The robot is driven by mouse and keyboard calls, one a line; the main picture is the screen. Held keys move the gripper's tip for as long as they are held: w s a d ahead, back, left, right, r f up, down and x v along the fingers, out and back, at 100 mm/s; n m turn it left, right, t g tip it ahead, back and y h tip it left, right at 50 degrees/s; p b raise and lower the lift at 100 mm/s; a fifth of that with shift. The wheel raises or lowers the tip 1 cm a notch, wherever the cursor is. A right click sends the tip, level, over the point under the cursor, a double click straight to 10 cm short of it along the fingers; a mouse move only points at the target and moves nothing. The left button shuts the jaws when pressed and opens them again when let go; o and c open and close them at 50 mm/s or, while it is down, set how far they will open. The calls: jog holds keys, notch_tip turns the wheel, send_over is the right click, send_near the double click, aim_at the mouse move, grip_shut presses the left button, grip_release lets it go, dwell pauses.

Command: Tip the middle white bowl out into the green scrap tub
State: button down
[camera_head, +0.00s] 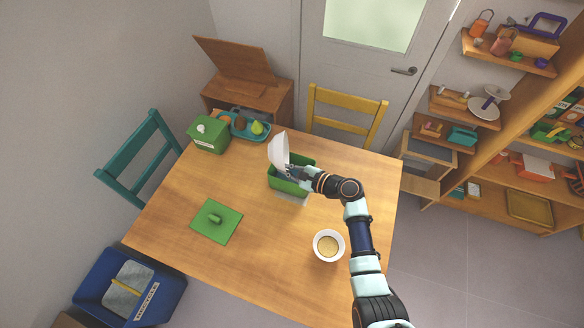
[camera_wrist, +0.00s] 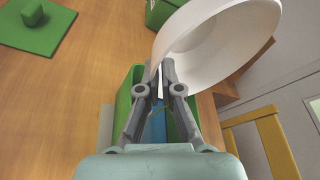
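The white bowl (camera_head: 279,152) is tilted steeply on its side above the green scrap tub (camera_head: 286,186). My gripper (camera_head: 292,172) is shut on the bowl's rim. In the wrist view the bowl (camera_wrist: 215,45) shows its pale inner side, and the fingers (camera_wrist: 162,85) pinch its edge. The part of its inside that I see looks empty. The tub's green wall (camera_wrist: 125,105) shows below the fingers, with something blue inside. A second white bowl (camera_head: 316,246) with tan contents stands upright on the table, right of the middle.
A green lid (camera_head: 230,228) with a knob lies flat on the wooden table (camera_head: 180,235). A green box (camera_head: 209,142) and a blue tray (camera_head: 262,136) with fruit stand at the far left corner. A yellow chair (camera_head: 345,103) stands behind the table. The table's front left is clear.

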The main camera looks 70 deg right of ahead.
jog(key=p, duration=0.1)
jog(key=r+g+p, duration=0.1)
jog(key=p, duration=0.1)
jog(key=w+r+p, duration=0.1)
jog(key=p, duration=0.1)
jog(key=shift+w+a+r+n+g, duration=0.1)
jog(key=shift+a+r+n+g, duration=0.2)
jog(key=shift+a+n, duration=0.1)
jog(key=f, duration=0.1)
jog(key=w+f+g+p, duration=0.1)
jog(key=shift+f+n, duration=0.3)
jog(key=shift+r+g+h+p, duration=0.1)
jog(key=shift+g+h+p, duration=0.25)
jog(key=shift+p, duration=0.4)
jog(key=g+p, duration=0.1)
jog(key=p, duration=0.1)
jog(key=shift+w+a+r+p, duration=0.1)
jog(key=shift+a+p, duration=0.05)
jog(key=shift+p, duration=0.2)
jog(key=w+a+f+n+g+h+b, duration=0.3)
jog(key=w+g+b, duration=0.4)
jog(key=g, duration=0.3)
jog(key=shift+w+f+b, duration=0.3)
jog(key=shift+f+b, duration=0.3)
jog(key=shift+f, duration=0.05)
